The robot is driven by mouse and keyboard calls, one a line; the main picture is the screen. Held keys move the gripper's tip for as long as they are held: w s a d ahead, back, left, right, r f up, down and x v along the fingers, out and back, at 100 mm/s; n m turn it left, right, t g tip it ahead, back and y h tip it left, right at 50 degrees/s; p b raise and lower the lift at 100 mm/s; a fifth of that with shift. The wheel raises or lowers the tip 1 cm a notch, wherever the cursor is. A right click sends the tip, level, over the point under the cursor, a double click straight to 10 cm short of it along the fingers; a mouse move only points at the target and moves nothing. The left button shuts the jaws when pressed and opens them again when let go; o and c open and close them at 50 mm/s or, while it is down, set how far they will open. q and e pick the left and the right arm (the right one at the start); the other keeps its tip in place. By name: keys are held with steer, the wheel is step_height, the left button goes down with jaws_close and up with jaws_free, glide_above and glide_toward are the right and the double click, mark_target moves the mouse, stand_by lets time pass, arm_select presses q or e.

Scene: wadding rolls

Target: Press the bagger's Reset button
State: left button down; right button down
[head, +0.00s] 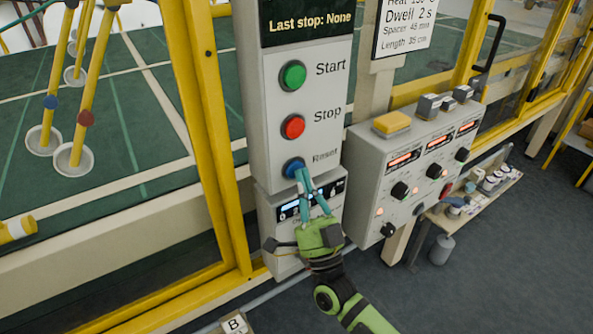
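The blue Reset button (291,166) is on the grey control column (262,110), below the green Start button (292,75) and the red Stop button (292,127). My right gripper (302,174) is green with teal fingers and comes up from below. Its fingertips come together at the lower right edge of the Reset button and cover a small part of it. The fingers look shut with nothing between them. I cannot tell whether they touch the button. My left gripper is not in view.
The display above the buttons reads "Last stop: None" (309,22). A second control box (370,165) with knobs and a yellow button (391,123) juts out to the right. Yellow frame posts (205,130) stand left. A low shelf (470,205) holds small containers.

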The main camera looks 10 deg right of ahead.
steer(key=shift+w, duration=0.2)
steer(key=shift+s, duration=0.15)
stand_by(0.4)
steer(key=shift+s+d+p, duration=0.25)
steer(key=shift+s+p, duration=0.05)
steer(key=shift+s, duration=0.4)
steer(key=s, duration=0.1)
steer(key=s+d+p, duration=0.1)
steer(key=s, duration=0.2)
steer(key=shift+s+d+p, duration=0.35)
steer(key=shift+p, duration=0.05)
stand_by(0.5)
